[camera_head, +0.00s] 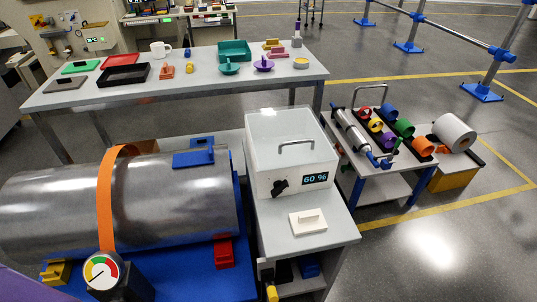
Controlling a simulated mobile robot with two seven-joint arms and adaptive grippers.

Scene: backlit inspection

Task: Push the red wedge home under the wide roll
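The wide roll (170,207) is a large shiny metal cylinder. It lies on its side on a blue base (190,275) at the left, with an orange strap around it. The red wedge (224,253) is on the blue base at the near side of the roll, close to its right end. I cannot tell from this view whether it touches the roll. Neither of my grippers is in view.
A yellow wedge (55,272) sits at the roll's near left, beside a dial gauge (102,270). A blue block (194,153) is at the roll's top right. A white box (290,150) stands right of the roll. A long table (200,85) is behind.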

